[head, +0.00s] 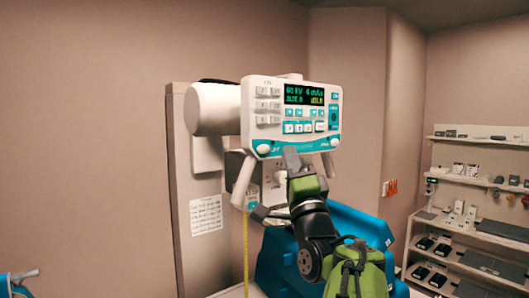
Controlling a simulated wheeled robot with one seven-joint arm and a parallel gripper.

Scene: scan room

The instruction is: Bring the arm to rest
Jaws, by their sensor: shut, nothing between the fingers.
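My arm rises from the bottom middle of the head view, with green and black links. Its grey end, my gripper (291,158), points up and away, just in front of the lower edge of the x-ray unit's control panel in the picture. The fingers look shut, with nothing seen between them. I cannot tell how far the gripper is from the panel or whether they touch.
The white x-ray head with its lit control panel (292,112) hangs on a grey column (180,215). A blue piece of equipment (360,228) stands behind my arm. Shelves (475,235) with small items line the right wall. A yellow tape (246,255) hangs below the head.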

